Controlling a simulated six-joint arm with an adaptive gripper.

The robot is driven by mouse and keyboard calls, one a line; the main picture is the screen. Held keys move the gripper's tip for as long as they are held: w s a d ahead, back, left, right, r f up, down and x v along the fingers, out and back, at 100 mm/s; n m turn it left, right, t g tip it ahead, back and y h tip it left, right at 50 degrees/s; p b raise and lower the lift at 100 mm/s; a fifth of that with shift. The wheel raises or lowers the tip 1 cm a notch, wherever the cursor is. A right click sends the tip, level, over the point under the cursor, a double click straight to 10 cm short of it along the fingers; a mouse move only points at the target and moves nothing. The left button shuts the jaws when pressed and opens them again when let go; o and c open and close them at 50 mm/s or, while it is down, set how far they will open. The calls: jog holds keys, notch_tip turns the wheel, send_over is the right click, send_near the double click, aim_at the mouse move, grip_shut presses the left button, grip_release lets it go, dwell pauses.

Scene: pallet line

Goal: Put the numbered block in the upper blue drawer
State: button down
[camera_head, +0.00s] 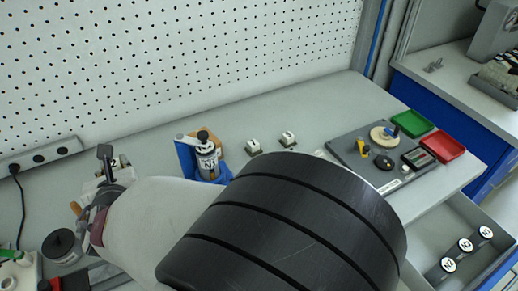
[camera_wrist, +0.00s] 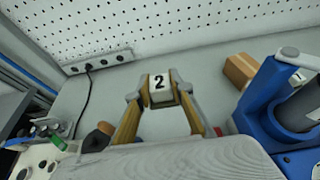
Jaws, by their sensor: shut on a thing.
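The numbered block is white with a black 2 and sits between the fingertips of my gripper (camera_wrist: 160,92) in the wrist view. My gripper is shut on the block (camera_wrist: 159,82). In the head view my gripper (camera_head: 112,170) is at the left of the bench, and the block shows only in small part beside it. An open drawer (camera_head: 480,212) at the lower right holds several round black-and-white items marked with N labels. A blue cabinet front (camera_head: 440,105) stands at the right; I cannot tell which is the upper blue drawer.
A blue holder (camera_head: 187,158) with a labelled bottle (camera_head: 208,162) stands mid-bench. Two small number-1 blocks (camera_head: 253,146) (camera_head: 288,139) sit behind my arm. A grey board with green (camera_head: 412,122) and red (camera_head: 443,146) trays lies right. A power strip (camera_wrist: 100,62) lies along the wall.

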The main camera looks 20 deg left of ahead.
notch_tip(320, 180, down, 8)
jog(key=shift+r, duration=0.25)
dwell(0.5)
jog(key=shift+f, duration=3.15)
jog(key=shift+f, duration=1.85)
jog(key=shift+f, duration=0.15)
jog(key=c, duration=1.8)
grip_release()
